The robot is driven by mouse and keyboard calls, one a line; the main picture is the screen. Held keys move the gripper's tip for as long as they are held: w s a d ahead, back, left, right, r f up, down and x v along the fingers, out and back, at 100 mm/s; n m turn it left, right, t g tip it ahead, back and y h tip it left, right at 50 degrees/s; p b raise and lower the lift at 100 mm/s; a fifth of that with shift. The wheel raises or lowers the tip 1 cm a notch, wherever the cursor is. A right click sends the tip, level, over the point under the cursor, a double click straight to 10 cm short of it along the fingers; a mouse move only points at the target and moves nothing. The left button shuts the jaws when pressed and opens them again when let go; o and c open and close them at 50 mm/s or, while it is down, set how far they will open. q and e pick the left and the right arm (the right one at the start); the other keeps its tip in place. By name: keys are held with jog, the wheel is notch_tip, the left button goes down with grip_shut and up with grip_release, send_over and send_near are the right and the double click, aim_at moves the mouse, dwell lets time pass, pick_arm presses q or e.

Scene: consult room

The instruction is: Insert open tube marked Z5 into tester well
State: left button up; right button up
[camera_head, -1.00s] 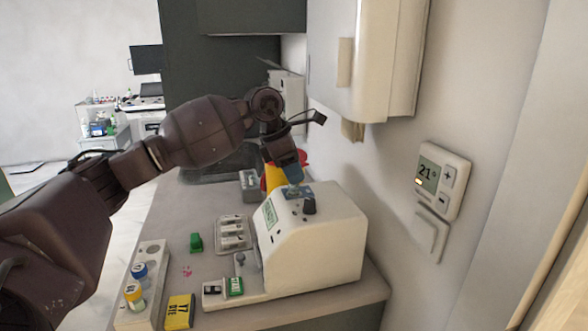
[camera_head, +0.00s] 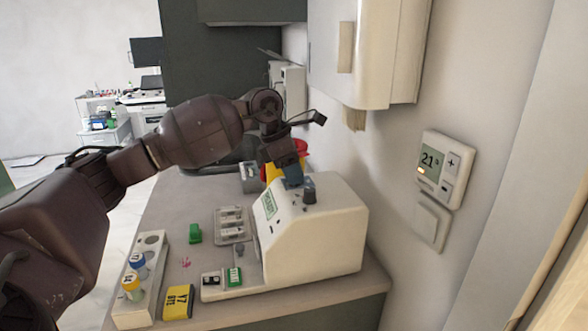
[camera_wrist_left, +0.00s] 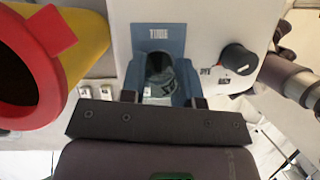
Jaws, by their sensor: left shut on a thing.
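The tester (camera_head: 320,240) is a white sloped machine on the counter, with a black knob and a blue well plate on top. My left gripper (camera_head: 292,181) is at the blue plate, pointing down. In the left wrist view, the left gripper's fingers (camera_wrist_left: 164,100) are shut on a clear tube (camera_wrist_left: 160,85). The tube stands within the blue tester well (camera_wrist_left: 158,38), which has a printed label above it. How deep the tube sits cannot be told. Its Z5 mark is not readable. My right gripper is not in view.
A yellow bin with a red rim (camera_wrist_left: 62,40) stands close beside the gripper. The black knob (camera_head: 309,190) is just right of it. A rack (camera_head: 150,298) holds blue- and yellow-capped tubes at front left. A yellow box (camera_head: 178,302), a green item (camera_head: 194,234) and a grey tray (camera_head: 229,226) lie nearby.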

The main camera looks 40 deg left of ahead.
pick_arm(q)
jog(key=shift+f, duration=0.2)
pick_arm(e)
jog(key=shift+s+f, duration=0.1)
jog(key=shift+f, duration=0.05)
pick_arm(q)
jog(key=o, duration=0.8)
jog(key=shift+o, duration=0.8)
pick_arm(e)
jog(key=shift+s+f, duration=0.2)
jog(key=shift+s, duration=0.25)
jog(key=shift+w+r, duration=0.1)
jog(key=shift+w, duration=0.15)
pick_arm(q)
jog(key=v, duration=0.2)
jog(key=shift+a+r, duration=0.1)
jog(key=shift+r, duration=0.2)
jog(key=v, duration=0.8)
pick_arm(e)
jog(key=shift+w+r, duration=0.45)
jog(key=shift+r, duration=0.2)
